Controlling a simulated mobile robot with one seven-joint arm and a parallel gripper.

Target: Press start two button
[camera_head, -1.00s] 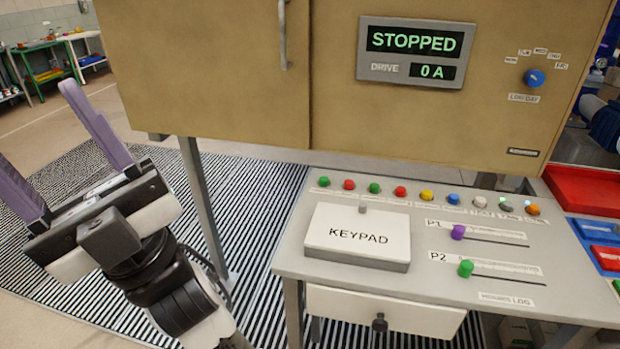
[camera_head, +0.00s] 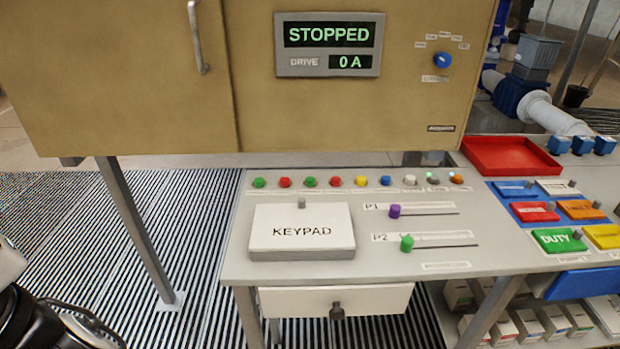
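A row of small buttons runs along the back of the grey console (camera_head: 235,262). From the left they are a green button (camera_head: 259,183), a red button (camera_head: 285,182), a second green button (camera_head: 310,182), a second red button (camera_head: 336,181), a yellow button (camera_head: 361,181) and a blue button (camera_head: 386,181), then pale and orange ones. Their labels are too small to read. The display (camera_head: 328,45) above reads STOPPED, DRIVE 0 A. My gripper is out of view; only part of my arm shows at the lower left, away from the console.
A KEYPAD cover (camera_head: 301,228) lies on the console's left part. Purple (camera_head: 395,211) and green (camera_head: 407,243) slider knobs stand to its right. A cabinet (camera_head: 120,80) overhangs behind. A red tray (camera_head: 510,156) and coloured blocks lie at right. Striped floor is clear at left.

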